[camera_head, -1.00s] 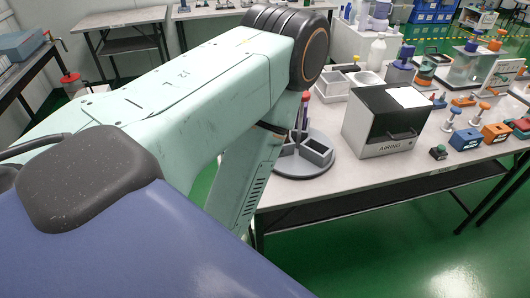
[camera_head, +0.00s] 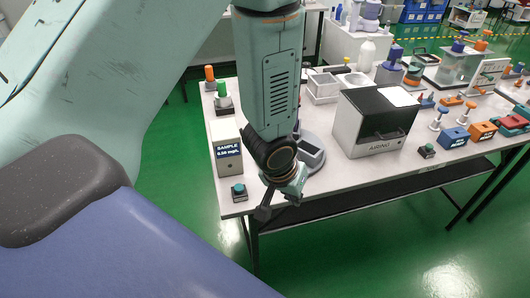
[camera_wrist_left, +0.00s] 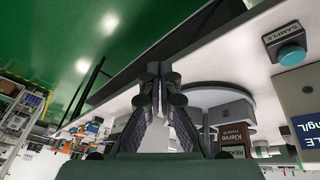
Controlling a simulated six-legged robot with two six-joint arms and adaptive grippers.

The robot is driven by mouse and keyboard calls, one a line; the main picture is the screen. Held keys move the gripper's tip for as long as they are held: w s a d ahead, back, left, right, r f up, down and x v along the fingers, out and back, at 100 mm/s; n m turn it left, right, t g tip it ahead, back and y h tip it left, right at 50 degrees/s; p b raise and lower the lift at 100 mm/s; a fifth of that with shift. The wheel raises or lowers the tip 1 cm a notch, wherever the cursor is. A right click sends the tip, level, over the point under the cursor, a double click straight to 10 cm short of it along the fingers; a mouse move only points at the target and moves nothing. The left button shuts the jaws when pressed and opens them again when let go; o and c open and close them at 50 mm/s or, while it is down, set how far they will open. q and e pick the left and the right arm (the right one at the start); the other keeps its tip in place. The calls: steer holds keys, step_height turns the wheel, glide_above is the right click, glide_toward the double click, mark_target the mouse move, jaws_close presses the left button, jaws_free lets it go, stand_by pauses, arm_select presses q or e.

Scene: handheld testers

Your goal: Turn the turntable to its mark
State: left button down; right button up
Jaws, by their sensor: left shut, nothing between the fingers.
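The turntable (camera_head: 316,160) is a grey round disc with grey bins, on the table near its front edge. In the head view my left arm hides much of it. In the left wrist view the turntable (camera_wrist_left: 203,97) shows behind the fingers, with labelled boxes on it. My left gripper (camera_head: 263,213) hangs at the table's front edge, in front and to the left of the turntable. Its fingers (camera_wrist_left: 160,73) are shut and empty; I cannot tell whether they touch the disc. The mark is not visible. My right gripper is out of view.
A sample meter (camera_head: 228,158) and a teal button box (camera_head: 239,192) stand left of my left gripper. The white-and-black AIRING box (camera_head: 372,122) stands right of the turntable. Blue and orange testers (camera_head: 482,134) are farther right. The green floor in front is open.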

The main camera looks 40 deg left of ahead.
arm_select(q)
steer(key=w+a+r+n+g+y, duration=0.1)
steer(key=w+a+r+n+y, duration=0.35)
steer(key=a+r+n, duration=0.45)
steer(key=shift+n, duration=0.3)
steer(key=b+x, duration=0.1)
steer(key=x, duration=0.2)
steer(key=b+x, duration=0.1)
steer(key=x, duration=0.3)
steer(key=d+b+x, duration=0.1)
steer(key=x, duration=0.3)
steer(key=shift+s+f, duration=0.35)
steer(key=shift+w+a+r+p, duration=0.3)
steer(key=shift+w+a+p, duration=0.45)
steer(key=shift+a, duration=0.15)
steer(key=shift+w+a, duration=0.4)
steer(key=shift+a, duration=0.25)
